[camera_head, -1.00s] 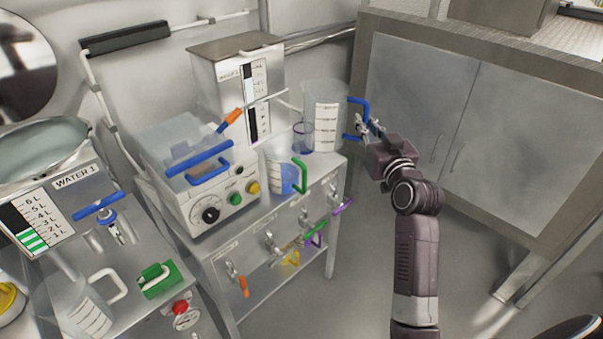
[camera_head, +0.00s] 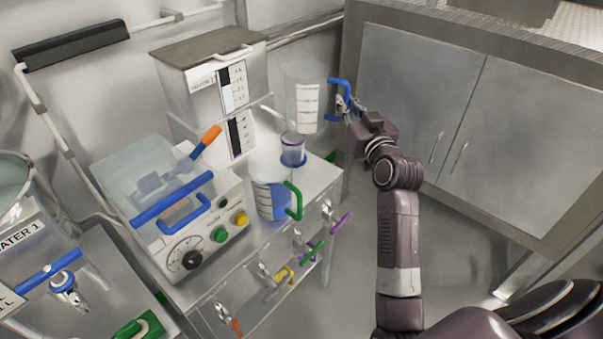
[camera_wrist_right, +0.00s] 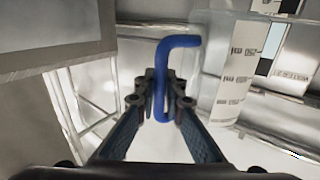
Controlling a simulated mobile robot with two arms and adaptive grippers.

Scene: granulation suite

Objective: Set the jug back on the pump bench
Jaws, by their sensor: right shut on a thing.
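The clear jug (camera_head: 304,98) with white scale marks and a blue handle (camera_head: 340,88) is upright in the head view, seemingly raised above the pump bench's back right corner. My right gripper (camera_head: 347,108) is shut on the blue handle, at the jug's right side. In the right wrist view the fingers (camera_wrist_right: 160,100) close around the upright part of the handle, and the jug's marked wall (camera_wrist_right: 233,75) shows to the right. The pump bench (camera_head: 318,179) has a pale top. My left gripper is not in view.
A jug with blue liquid (camera_head: 270,200) and a green handle stands near the bench's front edge. A small clear cup (camera_head: 292,150) is behind it. The pump (camera_head: 185,215) fills the left. Coloured valve levers (camera_head: 312,252) stick out in front. A steel cabinet (camera_head: 415,85) is at right.

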